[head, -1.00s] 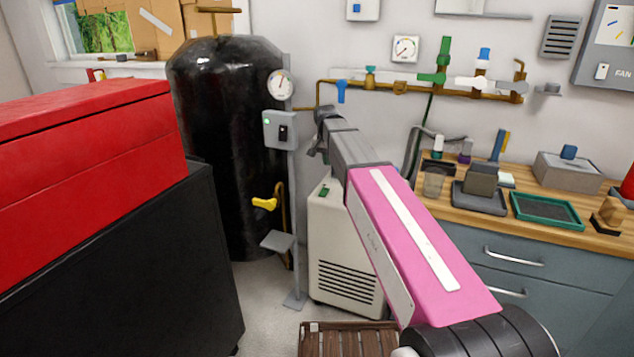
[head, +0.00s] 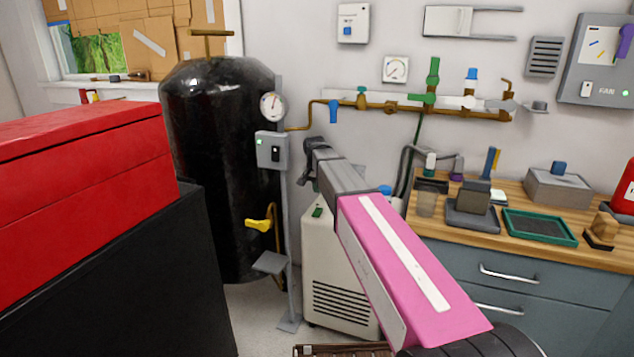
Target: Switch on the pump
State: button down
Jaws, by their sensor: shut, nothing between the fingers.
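A grey switch box (head: 272,151) with a small pale-green lamp and a dark rocker switch is on the post beside the black tank (head: 215,120). No label naming the pump is readable on it. A white floor cabinet (head: 335,275) with louvres and a small green switch (head: 317,211) on its top stands to the right of the post. My gripper (head: 306,178) is shut and empty, just right of the switch box in the picture, above the cabinet's left side. I see no contact with either one. My pink arm hides part of the cabinet.
A round gauge (head: 272,106) sits above the box; a yellow-handled valve (head: 258,225) sits below. A red chest (head: 80,180) on a black cabinet blocks the left. A wooden bench (head: 560,260) with trays is at right. Brass pipes (head: 440,108) run along the wall.

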aim_at(319, 208)
jog(key=f, duration=0.5)
jog(key=w+f, duration=0.1)
jog(key=f, duration=0.2)
jog(key=shift+w+d+f, duration=0.1)
jog(key=shift+d, duration=0.15)
